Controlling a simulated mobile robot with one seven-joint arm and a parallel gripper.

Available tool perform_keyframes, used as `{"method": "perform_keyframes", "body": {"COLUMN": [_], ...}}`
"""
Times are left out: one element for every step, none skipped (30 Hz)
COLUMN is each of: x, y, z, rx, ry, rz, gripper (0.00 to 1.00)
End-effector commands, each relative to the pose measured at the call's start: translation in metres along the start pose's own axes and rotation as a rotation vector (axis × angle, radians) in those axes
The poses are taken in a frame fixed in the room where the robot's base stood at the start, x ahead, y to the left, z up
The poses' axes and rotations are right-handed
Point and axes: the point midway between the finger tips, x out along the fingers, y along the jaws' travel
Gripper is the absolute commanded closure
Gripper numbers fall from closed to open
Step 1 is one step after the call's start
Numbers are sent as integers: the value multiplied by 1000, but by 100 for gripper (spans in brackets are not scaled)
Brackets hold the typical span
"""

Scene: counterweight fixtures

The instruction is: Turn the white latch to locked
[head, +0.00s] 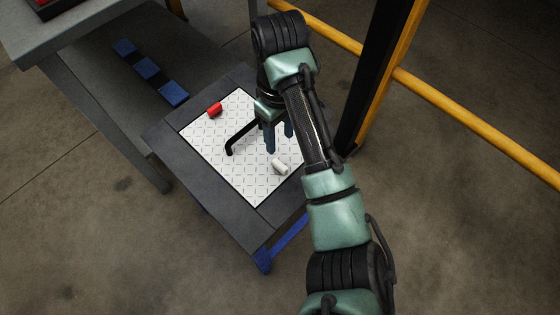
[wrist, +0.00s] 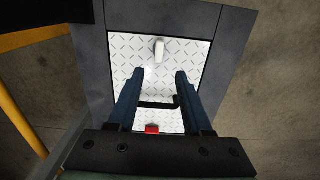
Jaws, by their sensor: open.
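The white latch (head: 280,167) sits on the white patterned plate (head: 252,178), near its front right part. It also shows in the wrist view (wrist: 159,50) beyond my fingertips, near the plate's far edge. My gripper (head: 279,146) is open and empty above the plate, its two blue fingers pointing down. In the wrist view the fingers (wrist: 159,72) stand apart, with the latch ahead of them and not between them. The gripper appears apart from the latch. I cannot tell which position the latch is in.
A black bent handle (head: 233,142) and a red piece (head: 215,110) are on the same plate. The plate is set in a dark table (head: 192,192). A grey bench (head: 95,85) with several blue blocks stands left. A yellow rail (head: 480,130) and dark post stand right.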

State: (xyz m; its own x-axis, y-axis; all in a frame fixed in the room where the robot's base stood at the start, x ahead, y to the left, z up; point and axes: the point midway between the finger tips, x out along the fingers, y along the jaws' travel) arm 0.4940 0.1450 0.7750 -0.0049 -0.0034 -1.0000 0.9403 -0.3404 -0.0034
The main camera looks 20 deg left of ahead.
Motion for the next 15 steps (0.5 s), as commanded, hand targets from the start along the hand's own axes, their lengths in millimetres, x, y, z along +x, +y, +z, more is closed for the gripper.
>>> {"method": "perform_keyframes", "body": {"x": [12,18,25,31,38,46,53,59,67,73,79,86,91,95,100], "y": [0,0,0,0,0,0,0,0,0,0,0,0,0,1,1], "z": [0,0,0,0,1,0,0,0,0,0,0,0,0,0,0], "rx": [2,2,3,4,3,3,3,3,2,3,3,3,3,4,4], "ry": [-1,-1,-1,0,-1,1,0,1,1,1,1,1,2,2,2], "rz": [-1,-1,-1,-1,-1,-1,-1,0,0,1,1,1,2,2,2], "gripper": [50,50,50,50,50,50,50,50,50,50,50,50,50,50,50]}}
